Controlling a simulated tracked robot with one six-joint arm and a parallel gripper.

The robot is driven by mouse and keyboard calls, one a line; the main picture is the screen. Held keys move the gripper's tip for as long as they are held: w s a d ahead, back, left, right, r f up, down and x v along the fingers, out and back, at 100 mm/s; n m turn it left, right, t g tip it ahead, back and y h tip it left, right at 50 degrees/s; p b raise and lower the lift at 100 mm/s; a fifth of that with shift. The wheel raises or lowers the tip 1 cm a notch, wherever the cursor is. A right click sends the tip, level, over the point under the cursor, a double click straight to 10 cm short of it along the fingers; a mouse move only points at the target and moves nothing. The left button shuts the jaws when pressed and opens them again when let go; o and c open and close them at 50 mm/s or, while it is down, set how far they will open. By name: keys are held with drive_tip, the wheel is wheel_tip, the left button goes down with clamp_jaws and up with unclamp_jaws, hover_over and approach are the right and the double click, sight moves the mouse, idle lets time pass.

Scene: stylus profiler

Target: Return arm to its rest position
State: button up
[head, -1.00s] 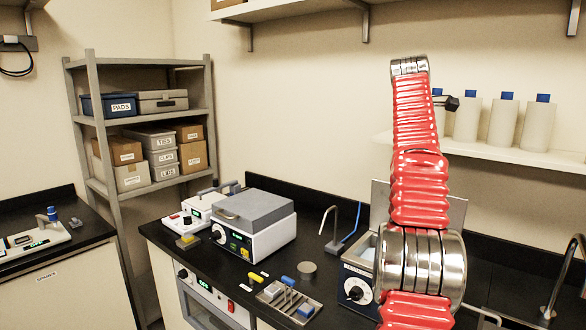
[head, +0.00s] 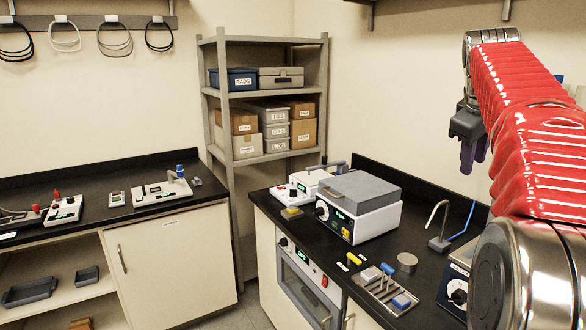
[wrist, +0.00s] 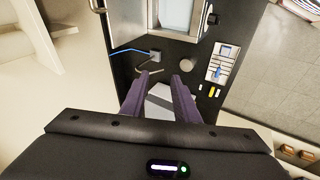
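My arm (head: 530,125), in a red ribbed sleeve with shiny metal joints, stands at the right of the head view, bent over toward the upper middle. My gripper (head: 472,160) hangs from its end, dark with purple fingers pointing down. It is in the air over the back of the black bench, apart from anything there. In the wrist view the two fingers (wrist: 164,82) stand apart with nothing held between them. The grey lid of the white instrument (head: 360,192) shows below, through the gap. The lower arm is cut off by the frame.
On the bench (head: 318,248) stand a grey disc (head: 407,262), a tray (head: 385,290) with a blue item, a bent tap (head: 438,225) and a dial-fronted bath (head: 456,290). A storage rack (head: 212,150) is behind; a second bench (head: 100,225) is left.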

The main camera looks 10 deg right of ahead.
drive_tip(key=s+a+f+y, duration=0.1)
drive_tip(key=s+a+f, duration=0.15)
drive_tip(key=a, duration=0.55)
drive_tip(key=s+a+f+m+t+y, duration=0.15)
drive_tip(key=a+f, duration=0.25)
drive_tip(key=a, duration=0.4)
drive_tip(key=s+a+f, duration=0.3)
drive_tip(key=a, duration=0.4)
drive_tip(key=s+a+f+y, duration=0.1)
drive_tip(key=s+a+f, duration=0.5)
drive_tip(key=f, duration=0.3)
drive_tip(key=s+a+f+m+y, duration=0.1)
drive_tip(key=s+a+f, duration=0.6)
drive_tip(key=a+f, duration=0.1)
drive_tip(key=shift+s+f, duration=0.3)
drive_tip(key=shift+f, duration=0.05)
drive_tip(key=shift+a+m+y, duration=0.1)
drive_tip(key=shift+m+y, duration=0.15)
drive_tip(key=shift+s, duration=0.15)
